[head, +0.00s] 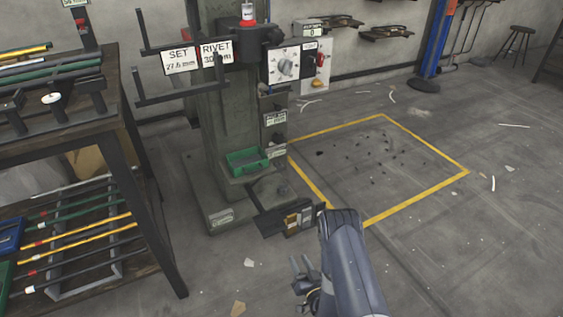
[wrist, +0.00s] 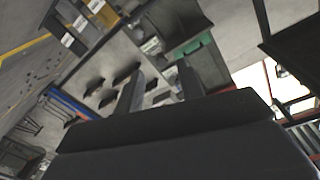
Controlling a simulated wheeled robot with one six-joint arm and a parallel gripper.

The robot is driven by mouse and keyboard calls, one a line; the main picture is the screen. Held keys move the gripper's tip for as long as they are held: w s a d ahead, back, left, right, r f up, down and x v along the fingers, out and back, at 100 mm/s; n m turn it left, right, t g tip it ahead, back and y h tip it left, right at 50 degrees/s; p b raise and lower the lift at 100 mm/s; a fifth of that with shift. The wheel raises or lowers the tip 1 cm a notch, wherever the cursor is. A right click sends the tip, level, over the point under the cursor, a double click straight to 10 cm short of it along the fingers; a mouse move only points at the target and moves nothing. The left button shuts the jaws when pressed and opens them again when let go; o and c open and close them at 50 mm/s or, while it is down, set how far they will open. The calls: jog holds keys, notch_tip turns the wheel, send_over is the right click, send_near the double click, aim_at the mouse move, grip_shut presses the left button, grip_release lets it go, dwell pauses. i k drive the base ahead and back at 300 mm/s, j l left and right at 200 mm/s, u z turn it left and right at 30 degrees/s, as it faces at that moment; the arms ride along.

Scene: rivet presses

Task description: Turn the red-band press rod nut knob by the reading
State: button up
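The press (head: 225,110) with a red band (head: 248,13) on its top stands left of centre in the head view. A light panel on its right side carries a round grey knob (head: 286,67) with marks around it. White signs (head: 198,56) on its front read SET 27.6 mm and RIVET, with a rivet figure I cannot read surely. My gripper (head: 302,264) is low in the head view, in front of and below the press, well apart from the knob. In the wrist view my gripper (wrist: 160,86) shows two separated fingers with nothing between them.
A rack (head: 120,140) with coloured rods stands at left. A green tray (head: 247,161) sits on the press's lower part. A yellow-outlined floor area (head: 375,160) with dark bits lies at right. A blue post (head: 436,45) and a stool (head: 517,40) stand farther back.

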aim_at(279, 167)
jog(key=i+l, duration=0.35)
jog(key=i, duration=0.25)
jog(key=i+l+u, duration=0.1)
jog(key=i+l, duration=0.25)
jog(key=i, duration=0.2)
jog(key=i+l, duration=0.45)
jog(key=j, duration=0.55)
jog(key=k+j, duration=0.1)
jog(key=j, duration=0.45)
jog(key=u, duration=0.05)
